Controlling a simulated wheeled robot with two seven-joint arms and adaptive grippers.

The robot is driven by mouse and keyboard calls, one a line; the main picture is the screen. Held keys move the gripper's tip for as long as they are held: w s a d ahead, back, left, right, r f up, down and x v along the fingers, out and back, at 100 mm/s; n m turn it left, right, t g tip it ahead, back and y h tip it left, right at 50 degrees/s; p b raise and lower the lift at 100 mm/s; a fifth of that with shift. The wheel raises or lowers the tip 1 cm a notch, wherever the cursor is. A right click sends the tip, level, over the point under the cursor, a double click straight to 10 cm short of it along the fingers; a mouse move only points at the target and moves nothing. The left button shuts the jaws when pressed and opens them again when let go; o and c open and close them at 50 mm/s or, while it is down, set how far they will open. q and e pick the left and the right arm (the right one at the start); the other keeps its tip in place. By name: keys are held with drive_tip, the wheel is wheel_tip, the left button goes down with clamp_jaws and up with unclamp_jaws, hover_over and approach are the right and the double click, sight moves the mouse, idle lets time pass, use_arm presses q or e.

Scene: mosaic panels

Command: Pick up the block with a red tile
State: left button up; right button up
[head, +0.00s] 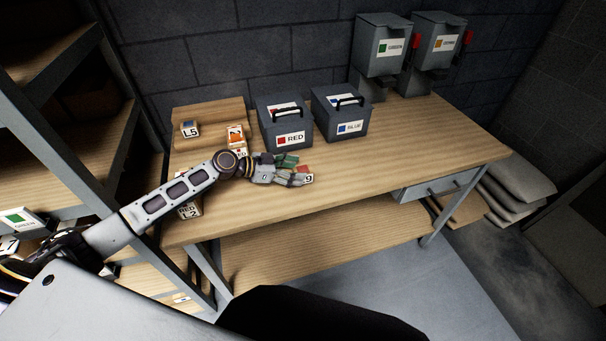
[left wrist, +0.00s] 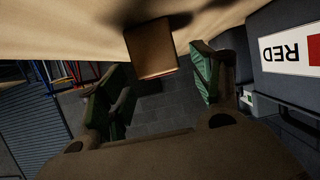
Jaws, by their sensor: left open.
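In the left wrist view, the two green-padded fingers (left wrist: 158,88) stand wide apart. My right gripper is not in view.
The RED box (head: 287,122) and BLUE box (head: 341,113) stand behind the gripper. A block marked L5 (head: 190,129) and an orange-tiled block (head: 236,134) are at the left. Grey dispensers (head: 381,52) stand at the back. The table's right part is clear.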

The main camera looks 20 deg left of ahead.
sight(302, 170)
use_arm(q)
drive_tip(key=shift+x, duration=0.75)
drive_tip(key=shift+p+x, duration=0.45)
drive_tip(key=shift+x, duration=0.5)
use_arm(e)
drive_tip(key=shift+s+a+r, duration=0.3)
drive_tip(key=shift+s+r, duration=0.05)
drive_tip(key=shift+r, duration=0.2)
use_arm(q)
drive_tip(key=c, duration=1.1)
drive_tip(key=shift+w+r, duration=0.1)
drive_tip(key=shift+r, duration=0.05)
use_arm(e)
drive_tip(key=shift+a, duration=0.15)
use_arm(q)
drive_tip(key=shift+r, duration=0.6)
wheel_tip(302, 170, up, 7)
drive_tip(key=shift+f+b, duration=0.1)
drive_tip(key=shift+b, duration=0.35)
drive_tip(key=shift+r, duration=0.9)
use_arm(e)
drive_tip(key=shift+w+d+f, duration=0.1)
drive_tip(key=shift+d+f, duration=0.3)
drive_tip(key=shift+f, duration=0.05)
